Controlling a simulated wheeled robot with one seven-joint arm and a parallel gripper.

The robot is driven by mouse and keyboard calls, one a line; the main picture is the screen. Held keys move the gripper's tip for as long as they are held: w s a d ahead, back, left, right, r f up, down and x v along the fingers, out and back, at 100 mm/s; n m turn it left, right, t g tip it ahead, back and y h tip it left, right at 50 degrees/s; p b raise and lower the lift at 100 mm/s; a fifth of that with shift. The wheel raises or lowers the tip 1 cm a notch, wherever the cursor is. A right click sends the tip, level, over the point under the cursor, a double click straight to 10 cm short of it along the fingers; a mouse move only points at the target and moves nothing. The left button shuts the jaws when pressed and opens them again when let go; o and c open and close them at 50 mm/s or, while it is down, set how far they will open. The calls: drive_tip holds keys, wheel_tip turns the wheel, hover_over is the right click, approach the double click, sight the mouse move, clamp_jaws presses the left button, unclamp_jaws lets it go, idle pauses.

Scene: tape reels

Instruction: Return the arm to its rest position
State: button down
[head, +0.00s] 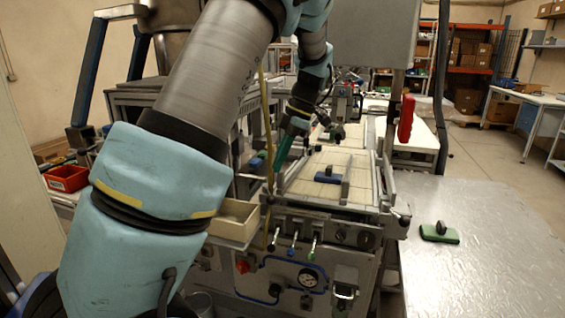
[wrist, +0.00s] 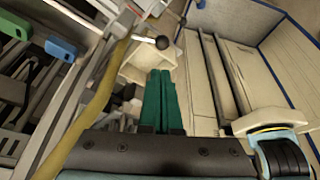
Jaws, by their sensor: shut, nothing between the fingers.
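My gripper (head: 283,155) has green fingers and hangs above the left edge of the machine bed in the head view. In the wrist view my gripper (wrist: 161,78) shows its two green fingers pressed together with nothing between them. My arm comes in from the lower left of the head view, with a grey tube and light blue joint covers, and bends down at the gripper. The arm hides part of the machine's left side.
The machine bed (head: 333,203) holds a blue block with a dark handle (head: 328,176). A green block with a dark handle (head: 439,233) lies on the metal table (head: 490,270) at right, otherwise clear. A beige bin (head: 233,228) and red bin (head: 66,178) are at left.

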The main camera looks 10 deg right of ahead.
drive_tip(key=s+a+f+m+t+h, duration=0.1)
drive_tip(key=s+a+f+m+h, duration=0.1)
drive_tip(key=s+a+m, duration=0.5)
drive_tip(key=s+a+f+m+t+h, duration=0.1)
drive_tip(key=s+a+f+m+h, duration=0.1)
drive_tip(key=s+a+f+m, duration=0.2)
drive_tip(key=s+a+m, duration=0.3)
drive_tip(key=a+m, duration=0.4)
drive_tip(key=m, duration=0.2)
drive_tip(key=shift+a+m+h, duration=0.4)
